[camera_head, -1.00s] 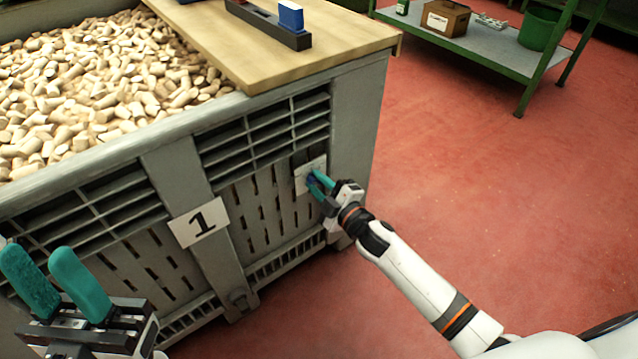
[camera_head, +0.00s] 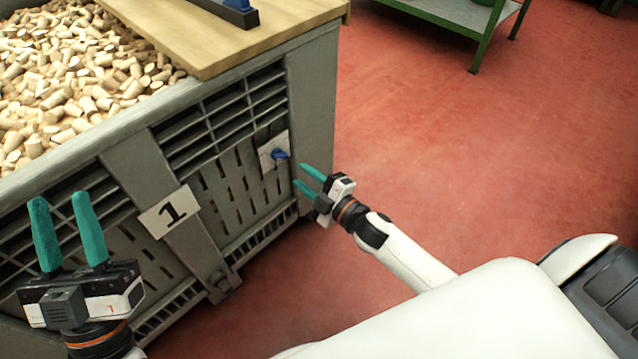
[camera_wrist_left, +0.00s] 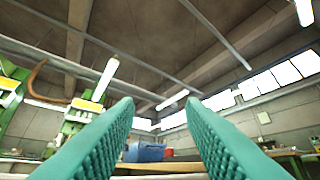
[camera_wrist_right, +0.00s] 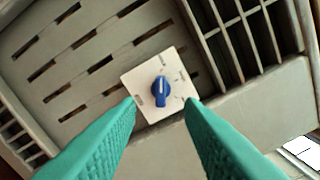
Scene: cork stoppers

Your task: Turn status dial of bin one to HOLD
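The status dial (camera_head: 279,155) is a small blue knob on a white square plate (camera_head: 267,149) on the front of the grey bin marked 1 (camera_head: 318,90). In the right wrist view the blue dial (camera_wrist_right: 160,92) sits mid-plate, with small dark marks around it too small to read. My right gripper (camera_head: 308,176) is open and empty, a short way to the right of the dial and apart from it. Its fingers also show in the right wrist view (camera_wrist_right: 160,112). My left gripper (camera_head: 62,205) is open and empty, in front of the bin's left part.
The number sign (camera_head: 170,211) is on the bin's middle post. Cork stoppers (camera_head: 75,75) fill the bin, and a wooden board (camera_head: 215,40) covers part of its top. A green shelf (camera_head: 450,12) stands behind. Red floor (camera_head: 440,130) to the right is clear.

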